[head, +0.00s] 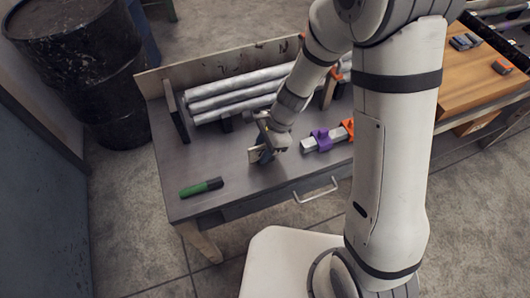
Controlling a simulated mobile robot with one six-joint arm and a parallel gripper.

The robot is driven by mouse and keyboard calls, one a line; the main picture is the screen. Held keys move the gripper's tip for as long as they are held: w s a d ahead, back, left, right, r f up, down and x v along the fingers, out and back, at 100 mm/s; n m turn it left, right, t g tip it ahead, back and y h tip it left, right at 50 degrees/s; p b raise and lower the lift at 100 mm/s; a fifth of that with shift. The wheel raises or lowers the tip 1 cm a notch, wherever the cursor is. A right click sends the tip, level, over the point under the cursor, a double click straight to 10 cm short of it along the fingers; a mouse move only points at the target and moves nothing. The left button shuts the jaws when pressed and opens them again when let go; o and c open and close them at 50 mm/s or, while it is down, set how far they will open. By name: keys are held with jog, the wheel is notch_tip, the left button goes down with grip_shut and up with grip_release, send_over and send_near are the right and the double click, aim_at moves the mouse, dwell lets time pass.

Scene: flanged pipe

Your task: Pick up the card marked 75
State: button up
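My gripper (262,154) is low over the grey metal workbench (230,187), near its middle. A small pale flat piece (254,154) shows at the gripper's left side. It may be a card, but no marking can be read on it, and I cannot tell whether the fingers hold it. The fingers are small, dark and partly hidden by the wrist. No number 75 is legible anywhere in view.
A green and black marker-like object (201,187) lies at the front left of the bench. Metal pipes (235,92) lie along the back. A purple clamp (321,139) sits on a metal bar to the right. A black drum (78,70) stands behind left.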

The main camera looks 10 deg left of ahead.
jog(key=shift+f, duration=0.25)
dwell(0.3)
jog(key=shift+c, duration=0.5)
grip_shut()
